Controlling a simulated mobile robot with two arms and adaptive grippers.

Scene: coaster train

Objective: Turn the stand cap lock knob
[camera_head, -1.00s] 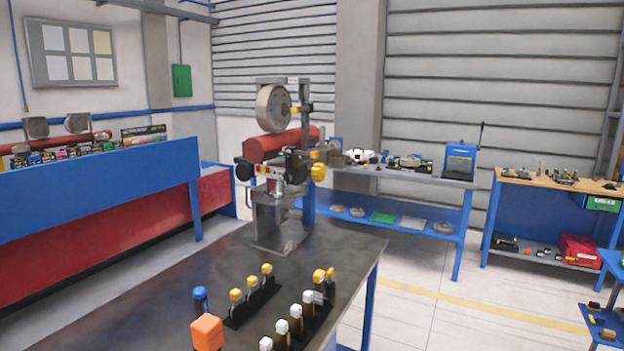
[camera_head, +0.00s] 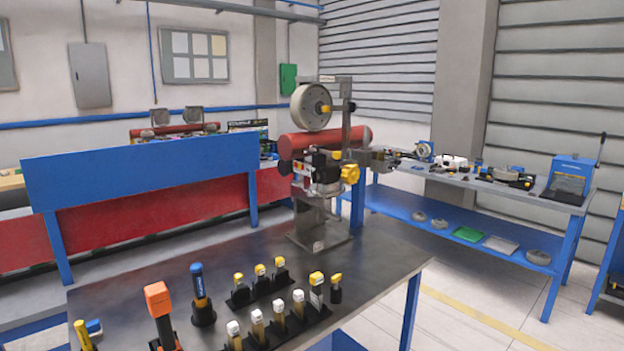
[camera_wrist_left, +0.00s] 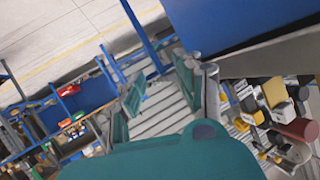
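A stand machine (camera_head: 318,215) rises from the dark metal workbench, with a pale wheel (camera_head: 311,107) on top and a red cylinder (camera_head: 310,142) across it. A large yellow knob (camera_head: 349,173) sits on its right side, and a smaller dark knob (camera_head: 350,106) is by the upper post. I cannot tell which is the stand cap lock knob. The machine's yellow part (camera_wrist_left: 276,92) shows tilted in the left wrist view. My left gripper (camera_wrist_left: 158,92) has its teal fingers apart, with nothing between them, away from the machine. My right gripper is not in view.
The workbench (camera_head: 385,265) holds an orange-headed tool (camera_head: 158,300), a blue-handled tool (camera_head: 199,285) and racks of yellow- and white-capped pieces in front of the machine. A blue panel (camera_head: 140,175) stands behind left. Another blue bench (camera_head: 460,215) is behind right. Floor is open at right.

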